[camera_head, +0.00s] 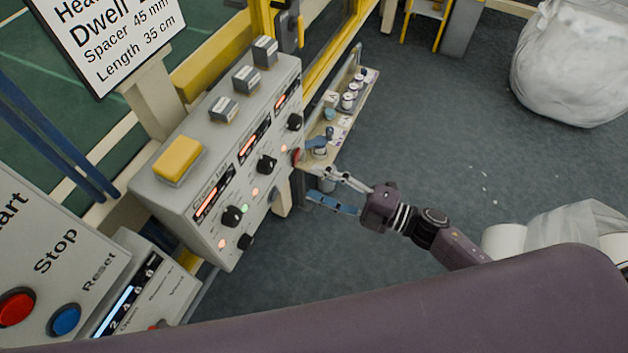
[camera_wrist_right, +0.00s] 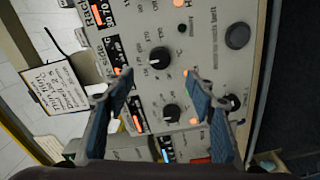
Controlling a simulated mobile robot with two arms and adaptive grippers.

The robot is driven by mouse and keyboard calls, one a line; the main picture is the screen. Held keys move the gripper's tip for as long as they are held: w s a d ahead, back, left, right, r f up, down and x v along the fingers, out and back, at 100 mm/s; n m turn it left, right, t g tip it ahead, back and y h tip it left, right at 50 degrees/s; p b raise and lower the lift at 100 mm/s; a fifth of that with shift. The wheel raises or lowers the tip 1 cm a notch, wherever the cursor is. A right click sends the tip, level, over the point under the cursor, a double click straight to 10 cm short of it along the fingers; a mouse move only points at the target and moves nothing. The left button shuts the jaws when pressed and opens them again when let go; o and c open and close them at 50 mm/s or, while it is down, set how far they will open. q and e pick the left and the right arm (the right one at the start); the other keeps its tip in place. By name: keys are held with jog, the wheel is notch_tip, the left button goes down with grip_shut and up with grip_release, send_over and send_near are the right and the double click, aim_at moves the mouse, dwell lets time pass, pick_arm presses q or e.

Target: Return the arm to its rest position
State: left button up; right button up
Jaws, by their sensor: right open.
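My right gripper (camera_head: 340,190) is in front of the right end of the grey control box in the head view, its fingers apart and empty. The control box (camera_head: 225,150) has black knobs, lit orange displays and small lamps. In the right wrist view the two blue-padded fingers of my right gripper (camera_wrist_right: 160,98) are spread wide, with the knob panel (camera_wrist_right: 205,65) behind them. A black knob (camera_wrist_right: 159,58) shows between and beyond the fingertips. I see no contact with any knob. My left gripper does not show in either view.
A shelf (camera_head: 352,110) with small white containers stands beyond the box. A panel with a red button (camera_head: 15,307) and a blue button (camera_head: 65,320) is at lower left. A large white wrapped bundle (camera_head: 572,70) sits at upper right. Grey floor (camera_head: 450,130) is open between.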

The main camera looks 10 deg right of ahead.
dwell(0.4)
jog(key=w+d+f+m+t+h, duration=0.1)
jog(key=d+f+m+h, duration=0.25)
jog(key=f, duration=0.35)
jog(key=w+d+f+m+t+h, duration=0.1)
jog(key=d+f+m+h, duration=0.3)
jog(key=f, duration=0.3)
jog(key=s+d+f+m+g+h, duration=0.1)
jog(key=s+d+f+m+h, duration=0.2)
jog(key=f, duration=0.5)
jog(key=s+d+f+m+g+h, duration=0.2)
jog(key=s+d+f+m, duration=0.3)
jog(key=f, duration=0.3)
jog(key=s+f+m+g, duration=0.2)
jog(key=s+f, duration=0.3)
jog(key=s, duration=0.5)
jog(key=s+a+f+m+g+h, duration=0.1)
jog(key=s+f+m+g, duration=0.2)
jog(key=s+f, duration=0.3)
jog(key=s+f+m+g+h, duration=0.1)
jog(key=s+f+m+g, duration=0.2)
jog(key=s, duration=1.3)
notch_tip(320, 180, down, 3)
jog(key=shift+s+a+r+g, duration=0.2)
jog(key=shift+a+g, duration=0.1)
jog(key=shift+a, duration=0.1)
